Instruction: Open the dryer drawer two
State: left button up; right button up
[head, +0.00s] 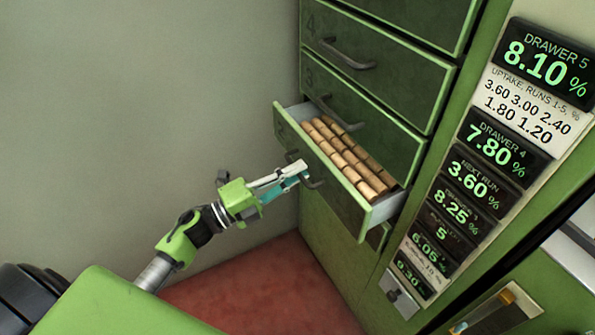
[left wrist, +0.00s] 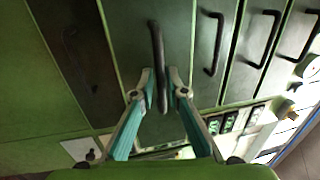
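Drawer two (head: 340,197) of the green dryer cabinet stands pulled out, directly below the drawer marked 3. Rows of cork stoppers (head: 345,157) lie inside it. My left gripper (head: 304,172) is at the front of this drawer, on its dark handle (head: 314,184). In the left wrist view, the fingertips (left wrist: 160,90) sit on both sides of the handle bar (left wrist: 157,50), closed on it. My right gripper is in neither view.
Drawer three (head: 360,125) and drawer four (head: 385,70) above are shut. A column of percent displays (head: 484,148) runs down the cabinet's right side. A plain wall (head: 150,100) and a red floor (head: 260,285) lie to the left, with free room there.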

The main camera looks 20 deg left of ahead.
pick_arm(q)
jog(key=v, duration=1.1)
jog(key=shift+s+a, duration=0.1)
jog(key=shift+s, duration=0.05)
